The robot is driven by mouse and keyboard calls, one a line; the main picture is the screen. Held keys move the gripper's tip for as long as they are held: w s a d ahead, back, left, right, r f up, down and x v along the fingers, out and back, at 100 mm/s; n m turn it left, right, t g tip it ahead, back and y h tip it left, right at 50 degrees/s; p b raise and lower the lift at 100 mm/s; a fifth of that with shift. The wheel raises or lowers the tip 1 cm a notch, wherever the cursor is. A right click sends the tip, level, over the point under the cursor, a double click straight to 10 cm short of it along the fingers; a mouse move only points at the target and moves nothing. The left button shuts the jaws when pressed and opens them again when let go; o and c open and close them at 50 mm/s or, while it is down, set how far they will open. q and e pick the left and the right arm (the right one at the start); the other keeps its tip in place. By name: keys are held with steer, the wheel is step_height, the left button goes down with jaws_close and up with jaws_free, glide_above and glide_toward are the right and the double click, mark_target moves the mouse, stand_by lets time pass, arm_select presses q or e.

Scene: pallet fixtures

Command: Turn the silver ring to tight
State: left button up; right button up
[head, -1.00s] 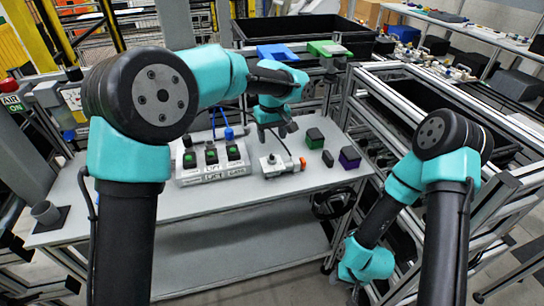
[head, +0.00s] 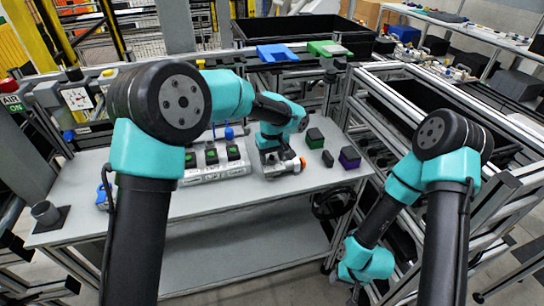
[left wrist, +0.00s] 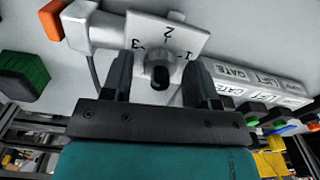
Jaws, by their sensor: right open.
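A silver-grey fixture (head: 283,168) with an orange end stands on the table in the head view. In the left wrist view its plate (left wrist: 183,42) carries the numbers 1, 2 and 3, beside a silver round body (left wrist: 82,24). A small silver knob with a dark front (left wrist: 157,72) sits below the numbers. I cannot tell which silver part is the ring, and I see no "tight" mark. My left gripper (left wrist: 160,82) is open, with its fingers on either side of the knob; contact is unclear. My right gripper (head: 360,292) is low beside the table, open, small and partly hidden.
A control box (head: 214,168) with green buttons is left of the fixture. A green block (head: 315,138), a dark block (head: 328,158) and a purple block (head: 349,158) stand to its right. A grey cup (head: 45,212) stands at the table's left end. The front tabletop is mostly clear.

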arm_select(q)
steer(key=c, duration=0.8)
steer(key=shift+m, duration=0.5)
steer(key=m, duration=1.6)
steer(key=shift+m, duration=0.4)
